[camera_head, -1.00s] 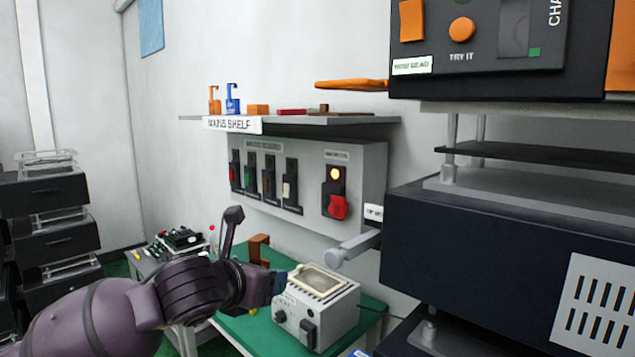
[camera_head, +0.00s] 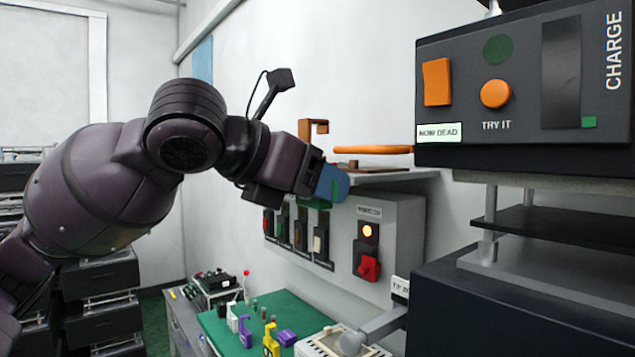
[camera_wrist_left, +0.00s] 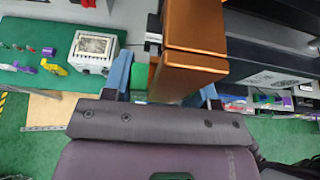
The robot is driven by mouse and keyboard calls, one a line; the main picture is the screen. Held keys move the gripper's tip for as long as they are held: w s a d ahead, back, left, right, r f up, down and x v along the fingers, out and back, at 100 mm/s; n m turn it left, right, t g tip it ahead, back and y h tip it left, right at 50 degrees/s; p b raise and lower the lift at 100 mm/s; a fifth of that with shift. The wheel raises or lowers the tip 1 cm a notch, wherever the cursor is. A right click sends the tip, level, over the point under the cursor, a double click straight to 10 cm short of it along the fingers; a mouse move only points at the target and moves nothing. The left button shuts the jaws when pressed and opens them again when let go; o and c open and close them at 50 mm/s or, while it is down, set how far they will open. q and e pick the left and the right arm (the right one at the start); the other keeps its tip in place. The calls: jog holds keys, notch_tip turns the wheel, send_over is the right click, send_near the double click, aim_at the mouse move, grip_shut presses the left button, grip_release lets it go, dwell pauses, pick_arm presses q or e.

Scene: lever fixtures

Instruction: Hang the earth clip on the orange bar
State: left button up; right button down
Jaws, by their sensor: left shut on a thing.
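The earth clip appears to be the copper-brown hook (camera_head: 313,127), which stands up above my left gripper (camera_head: 330,185) in the head view. In the left wrist view, its copper body (camera_wrist_left: 190,48) fills the space between the fingers, and my left gripper (camera_wrist_left: 168,88) is shut on it. A small green part shows beside the copper. The orange bar (camera_head: 372,149) sticks out leftward from the black cabinet, above the shelf. The hook is left of the bar's free end with a visible gap; the depth between them is unclear. My right gripper is out of view.
The wall shelf (camera_head: 390,176) lies just below the bar, over a grey switch panel (camera_head: 400,235). The black CHARGE cabinet (camera_head: 520,85) closes off the right. Below, a green table (camera_head: 255,325) holds small coloured pieces and a grey device (camera_head: 335,343).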

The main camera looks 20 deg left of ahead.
pick_arm(q)
jog(key=r+b+x, duration=0.1)
jog(key=x, duration=0.6)
jog(key=shift+w+d+b, duration=0.3)
jog(key=shift+w, duration=0.15)
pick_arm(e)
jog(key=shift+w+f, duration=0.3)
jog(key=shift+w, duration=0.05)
pick_arm(q)
jog(key=shift+f, duration=0.15)
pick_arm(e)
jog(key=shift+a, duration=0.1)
pick_arm(q)
jog(key=o, duration=1)
jog(key=b+v, duration=0.1)
jog(key=v, duration=1)
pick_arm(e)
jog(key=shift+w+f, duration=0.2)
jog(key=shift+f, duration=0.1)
